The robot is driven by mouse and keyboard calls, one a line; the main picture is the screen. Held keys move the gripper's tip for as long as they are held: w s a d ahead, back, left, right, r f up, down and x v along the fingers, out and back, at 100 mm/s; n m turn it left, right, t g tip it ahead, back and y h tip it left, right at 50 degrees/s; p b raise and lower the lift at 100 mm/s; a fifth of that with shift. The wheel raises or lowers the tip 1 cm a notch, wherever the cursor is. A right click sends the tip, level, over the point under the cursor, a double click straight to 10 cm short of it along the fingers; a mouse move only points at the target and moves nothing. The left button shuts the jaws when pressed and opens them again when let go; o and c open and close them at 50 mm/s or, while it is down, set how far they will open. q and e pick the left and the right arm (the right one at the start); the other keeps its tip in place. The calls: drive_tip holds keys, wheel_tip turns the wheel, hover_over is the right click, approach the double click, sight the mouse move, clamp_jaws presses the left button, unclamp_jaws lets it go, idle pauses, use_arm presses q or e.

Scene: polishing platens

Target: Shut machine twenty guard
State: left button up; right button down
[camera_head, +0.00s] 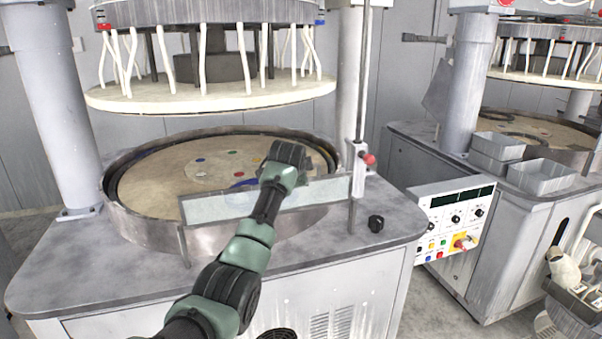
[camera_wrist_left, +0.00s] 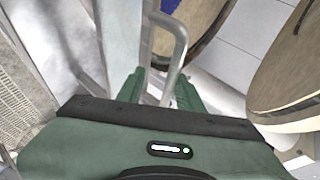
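The clear guard panel (camera_head: 230,204) stands across the front of the near machine's round platen (camera_head: 150,187), its right end by a post with a red knob (camera_head: 369,159). No machine number is readable. My left gripper (camera_head: 290,153) is over the panel's right half; its fingers are hidden in the head view. In the left wrist view, the left gripper's green fingers (camera_wrist_left: 160,88) lie on either side of a grey metal loop handle (camera_wrist_left: 180,37). A firm grip on it cannot be made out. My right gripper is out of view.
A pale upper plate (camera_head: 210,98) with hanging hoses is above the platen. A black knob (camera_head: 376,223) stands on the machine's front right corner. A control panel (camera_head: 450,225) is to the right, and a second machine with grey trays (camera_head: 542,177) stands behind it.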

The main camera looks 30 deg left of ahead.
use_arm(q)
drive_tip(key=b+v, duration=0.1)
drive_tip(key=v, duration=0.5)
drive_tip(key=shift+w+d+b, duration=0.2)
drive_tip(key=shift+d+b, duration=0.15)
